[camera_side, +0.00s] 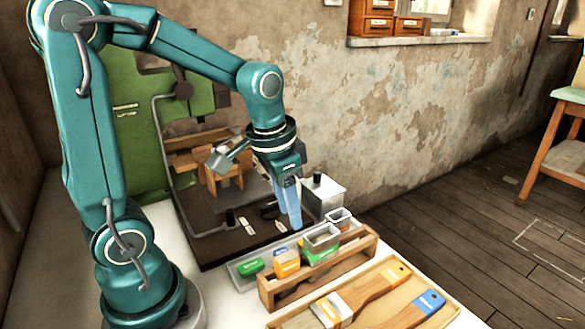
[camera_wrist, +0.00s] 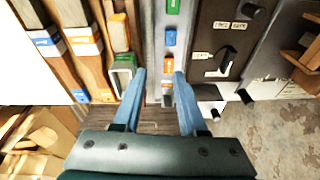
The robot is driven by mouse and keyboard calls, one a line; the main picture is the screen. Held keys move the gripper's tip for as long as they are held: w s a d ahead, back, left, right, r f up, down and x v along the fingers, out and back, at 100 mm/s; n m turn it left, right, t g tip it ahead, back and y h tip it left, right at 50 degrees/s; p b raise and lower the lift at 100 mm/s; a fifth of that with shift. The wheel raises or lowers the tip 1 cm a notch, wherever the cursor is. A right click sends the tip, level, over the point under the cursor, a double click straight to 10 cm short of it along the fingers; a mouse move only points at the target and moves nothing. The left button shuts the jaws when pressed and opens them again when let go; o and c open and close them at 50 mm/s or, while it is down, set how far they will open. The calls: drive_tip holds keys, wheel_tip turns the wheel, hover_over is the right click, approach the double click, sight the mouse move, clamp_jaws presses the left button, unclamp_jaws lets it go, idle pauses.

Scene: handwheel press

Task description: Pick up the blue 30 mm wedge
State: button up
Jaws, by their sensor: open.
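A small blue block (camera_wrist: 170,38), seemingly the blue wedge, lies in a narrow grey tray (camera_wrist: 158,22) in the wrist view. It also shows in the side view (camera_side: 280,252), behind the wooden rack; its label is too small to read. A green block (camera_wrist: 173,7) and an orange block (camera_wrist: 168,62) lie in line with it. My gripper (camera_wrist: 160,72) is open and empty, with its light blue fingers pointing down. In the wrist view the orange block shows between the fingertips, and the blue block appears beyond them. In the side view my gripper (camera_side: 294,224) hangs above the tray's far end.
A wooden rack (camera_side: 314,273) with orange and green items stands beside the tray. Wide brushes (camera_side: 382,287) lie in front of it. The dark press base (camera_side: 215,252) with small labels and knobs borders the tray's other side. A metal box (camera_side: 323,194) stands behind my gripper.

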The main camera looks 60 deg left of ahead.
drive_tip(key=g, duration=0.2)
hover_over(282, 251)
drive_tip(key=shift+n, duration=0.4)
drive_tip(key=f, duration=0.4)
drive_tip(key=shift+w+d+f, duration=0.15)
drive_tip(key=shift+w+f, duration=0.05)
drive_tip(key=shift+f, duration=0.1)
drive_tip(key=shift+s+f, duration=0.25)
drive_tip(key=shift+f, duration=2.8)
clamp_jaws()
